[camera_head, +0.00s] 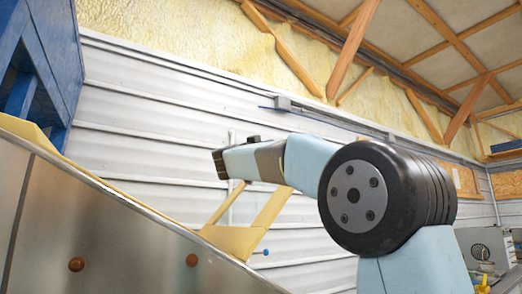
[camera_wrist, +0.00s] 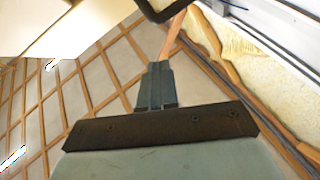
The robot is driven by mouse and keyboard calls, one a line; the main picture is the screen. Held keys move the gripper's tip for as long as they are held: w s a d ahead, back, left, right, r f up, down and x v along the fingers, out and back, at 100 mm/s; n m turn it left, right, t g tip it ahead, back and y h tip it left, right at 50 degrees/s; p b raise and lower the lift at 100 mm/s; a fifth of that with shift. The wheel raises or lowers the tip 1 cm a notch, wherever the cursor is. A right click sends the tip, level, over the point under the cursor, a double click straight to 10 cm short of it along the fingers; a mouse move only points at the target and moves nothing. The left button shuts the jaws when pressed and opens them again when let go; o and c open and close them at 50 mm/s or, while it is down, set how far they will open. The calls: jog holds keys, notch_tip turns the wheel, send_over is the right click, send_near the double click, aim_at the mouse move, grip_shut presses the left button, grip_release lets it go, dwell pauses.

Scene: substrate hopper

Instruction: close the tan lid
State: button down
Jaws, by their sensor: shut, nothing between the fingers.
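A tan part (camera_head: 236,238) with two upright arms rises from the sloping edge of the metal hopper (camera_head: 130,235). It looks like the tan lid or its frame, standing raised, but I cannot tell which. My gripper (camera_head: 219,163) is above this part in the head view, with its dark tip pointing left. It appears apart from it. In the wrist view my gripper's fingers (camera_wrist: 158,68) are together with nothing between them. A pale cream panel (camera_wrist: 95,25) fills the upper left there; I cannot tell if it is the lid.
A blue frame (camera_head: 45,65) stands at the upper left above the hopper. A white ribbed wall (camera_head: 150,110) is behind my arm. In the wrist view a dark curved bar (camera_wrist: 160,14) crosses the top, near the fingertips. A grey box (camera_head: 487,250) is at the right.

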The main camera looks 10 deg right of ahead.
jog(key=shift+w+d, duration=2.15)
jog(key=shift+d, duration=0.15)
jog(key=shift+d, duration=0.1)
